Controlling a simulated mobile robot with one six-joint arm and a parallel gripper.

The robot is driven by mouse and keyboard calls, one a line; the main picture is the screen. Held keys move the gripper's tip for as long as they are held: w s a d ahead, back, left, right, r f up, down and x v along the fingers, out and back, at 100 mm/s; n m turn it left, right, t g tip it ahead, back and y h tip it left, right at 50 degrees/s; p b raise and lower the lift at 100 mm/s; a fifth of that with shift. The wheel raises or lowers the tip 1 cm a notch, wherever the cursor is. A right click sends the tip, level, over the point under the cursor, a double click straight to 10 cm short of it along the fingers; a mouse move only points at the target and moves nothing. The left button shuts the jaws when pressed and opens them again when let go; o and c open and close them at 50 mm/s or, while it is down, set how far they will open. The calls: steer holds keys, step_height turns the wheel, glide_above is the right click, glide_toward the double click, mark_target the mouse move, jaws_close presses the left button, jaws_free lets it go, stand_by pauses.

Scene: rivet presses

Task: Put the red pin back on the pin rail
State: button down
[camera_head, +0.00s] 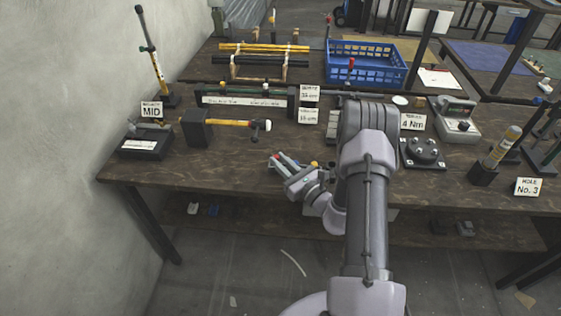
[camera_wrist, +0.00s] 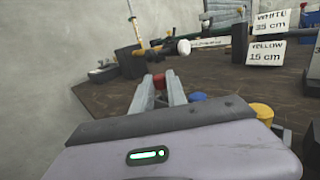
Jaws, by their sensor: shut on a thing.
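My gripper (camera_head: 279,161) is shut on the red pin, above the front part of the wooden bench. The pin's red end (camera_wrist: 159,80) shows between the fingertips in the wrist view. In the head view only a bit of red shows at the fingers. Just right of my gripper (camera_wrist: 157,91) are a blue cap (camera_wrist: 197,96) and a yellow cap (camera_wrist: 262,112), probably pins on the pin rail. The yellow cap also shows in the head view (camera_head: 314,164). The rail itself is mostly hidden by my gripper and arm.
A black box (camera_head: 146,141) stands at the bench's left end. A dark round fixture (camera_head: 423,151) is right of my arm. A blue crate (camera_head: 365,65) stands farther back. Bare bench lies left of my gripper.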

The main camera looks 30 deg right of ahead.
steer(key=shift+f+b, duration=0.75)
steer(key=shift+f, duration=0.15)
steer(key=c, duration=1.3)
jaws_free()
steer(key=shift+r, duration=0.1)
steer(key=shift+o, duration=0.2)
steer(key=shift+r, duration=0.1)
steer(key=r+p, duration=0.1)
steer(key=r, duration=0.1)
steer(key=r+p, duration=0.2)
steer(key=shift+s+a, duration=0.1)
steer(key=shift+s, duration=0.3)
steer(key=s+a+p, duration=0.1)
steer(key=s+a, duration=0.1)
steer(key=s, duration=0.5)
steer(key=s+a, duration=0.2)
steer(key=s, duration=0.5)
steer(key=shift+s+a+r+p, duration=0.25)
steer(key=shift+r+p, duration=0.1)
steer(key=shift+r, duration=0.05)
